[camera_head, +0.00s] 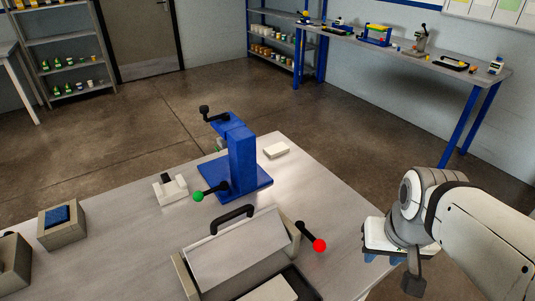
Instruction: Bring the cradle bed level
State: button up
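A bath-like box (181,274) with a tilted grey panel (237,250) and a black handle (232,219) stands at the front of the table. A black lever with a red knob (319,245) sticks out at its right. Behind it is a blue stand (242,160) with a black crank (212,114) on top and a lever with a green knob (198,196) low on its left. I cannot tell which part is the cradle bed or whether it is level. My gripper (382,259) is beyond the table's right edge, apart from these things; its fingers are small and partly hidden.
The grey table (120,212) also holds a white block (276,150), a small pale fixture (170,188) and a box with a blue pad (61,225) at left. A dark tray (298,283) lies at the front. A cluttered bench (400,62) and shelves stand behind.

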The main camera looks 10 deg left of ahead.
aim_at(213, 259)
jog(key=z, duration=0.15)
jog(key=k, duration=1.5)
jog(key=u, duration=0.35)
jog(key=i, duration=1)
jog(key=u, duration=0.1)
